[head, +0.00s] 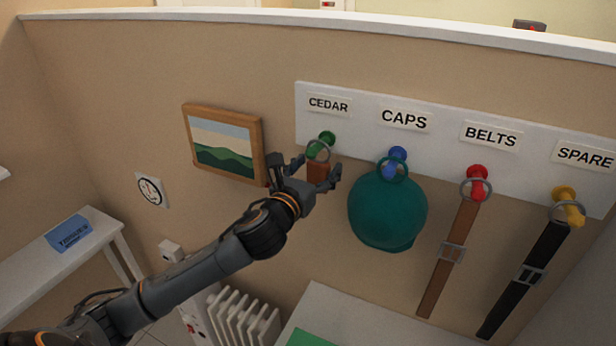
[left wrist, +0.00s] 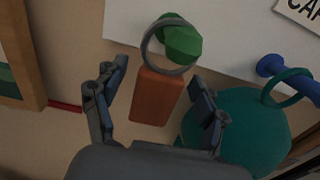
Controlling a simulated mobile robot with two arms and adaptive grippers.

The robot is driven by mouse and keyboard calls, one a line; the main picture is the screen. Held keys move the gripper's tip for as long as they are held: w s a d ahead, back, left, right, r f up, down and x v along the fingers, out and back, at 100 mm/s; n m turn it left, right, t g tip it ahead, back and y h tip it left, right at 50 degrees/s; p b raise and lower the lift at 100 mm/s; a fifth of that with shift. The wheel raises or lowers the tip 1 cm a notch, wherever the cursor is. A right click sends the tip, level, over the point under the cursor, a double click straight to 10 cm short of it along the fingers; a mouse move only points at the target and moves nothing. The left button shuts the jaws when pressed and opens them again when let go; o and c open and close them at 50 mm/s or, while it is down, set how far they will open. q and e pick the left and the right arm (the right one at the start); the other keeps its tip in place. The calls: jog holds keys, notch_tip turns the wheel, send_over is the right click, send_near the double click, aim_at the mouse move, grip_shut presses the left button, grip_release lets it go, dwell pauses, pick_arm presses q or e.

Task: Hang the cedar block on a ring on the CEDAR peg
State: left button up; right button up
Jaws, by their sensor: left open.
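The cedar block (head: 318,174) is a reddish-brown block with a grey metal ring at its top. It also shows in the left wrist view (left wrist: 157,97). Its ring (left wrist: 146,46) is around the green peg (left wrist: 180,42) under the CEDAR label (head: 328,104), and the block hangs below it. The green peg also shows in the head view (head: 327,139). My left gripper (head: 312,172) is open, with its fingers on either side of the block and gaps visible in the left wrist view (left wrist: 158,98). My right gripper is not in view.
A teal cap (head: 387,210) hangs on the blue peg (head: 396,155) just right of the block. A brown belt (head: 450,258) hangs on the red peg and a black belt (head: 523,280) on the yellow peg. A framed picture (head: 224,143) is left of my gripper.

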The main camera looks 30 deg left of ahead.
pick_arm(q)
jog(key=s, duration=1.1)
jog(key=shift+s+d, duration=0.2)
jog(key=shift+d, duration=0.1)
